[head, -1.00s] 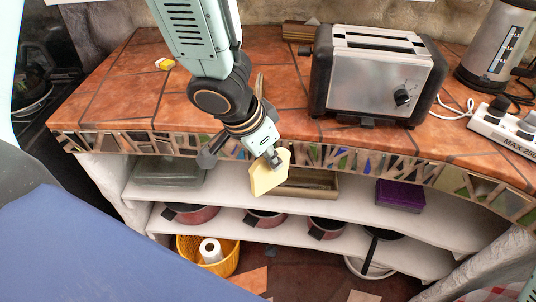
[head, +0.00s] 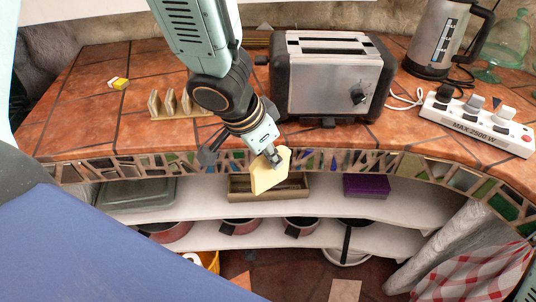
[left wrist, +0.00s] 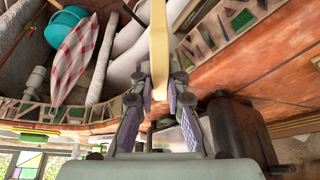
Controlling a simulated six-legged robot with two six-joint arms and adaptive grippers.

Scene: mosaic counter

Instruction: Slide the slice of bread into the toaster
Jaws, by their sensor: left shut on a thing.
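The slice of bread (head: 269,176) is pale yellow. My left gripper (head: 273,156) is shut on its upper edge and holds it tilted in front of the counter's mosaic edge. In the left wrist view the bread (left wrist: 158,45) shows thin and edge-on between the two fingers (left wrist: 159,85). The toaster (head: 325,92) is silver with black ends and stands on the counter, behind and to the right of the gripper. Its long slots lie on top, and a dark knob is on its front. The bread is apart from the toaster and lower than it. My right gripper does not show.
A toast rack (head: 179,104) stands left of the toaster, close behind my left arm. Shelves with a purple box (head: 366,186) lie below the counter.

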